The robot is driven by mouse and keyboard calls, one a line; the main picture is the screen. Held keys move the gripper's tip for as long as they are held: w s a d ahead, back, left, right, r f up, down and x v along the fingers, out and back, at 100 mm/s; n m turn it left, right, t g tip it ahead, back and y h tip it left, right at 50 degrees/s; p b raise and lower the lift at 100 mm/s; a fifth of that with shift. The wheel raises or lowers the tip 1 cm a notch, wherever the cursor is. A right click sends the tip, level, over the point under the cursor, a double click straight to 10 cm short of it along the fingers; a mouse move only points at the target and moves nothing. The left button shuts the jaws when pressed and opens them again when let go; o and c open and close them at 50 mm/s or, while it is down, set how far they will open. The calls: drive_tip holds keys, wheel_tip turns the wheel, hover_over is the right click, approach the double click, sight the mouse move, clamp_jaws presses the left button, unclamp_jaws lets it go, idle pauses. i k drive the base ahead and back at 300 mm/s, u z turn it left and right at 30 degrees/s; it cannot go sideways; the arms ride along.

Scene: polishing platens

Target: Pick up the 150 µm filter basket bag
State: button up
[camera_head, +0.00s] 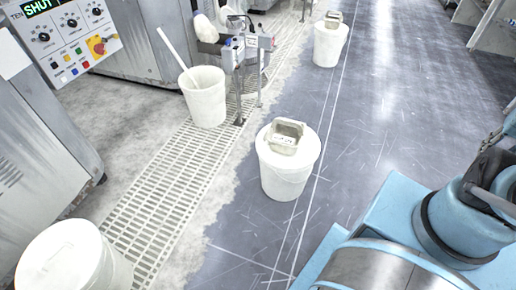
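No 150 µm marking is readable, so I cannot tell which thing is the named bag. A small pale open-topped basket (285,136) with an unreadable label sits on the lid of a white bucket (285,177) in the middle of the view. A similar small basket (333,19) sits on a farther lidded white bucket (326,47). White bag-like shapes (206,29) show by a metal stand at the top. My blue arm parts fill the lower right; no gripper fingers can be made out.
An open white bucket (204,98) with a stick stands on a pale floor grating (160,200), near the metal stand (240,95). Another lidded bucket (65,260) is at the lower left. Grey machines (40,150) line the left.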

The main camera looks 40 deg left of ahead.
sight(332, 22)
drive_tip(key=u, duration=0.55)
drive_tip(key=i, duration=3.8)
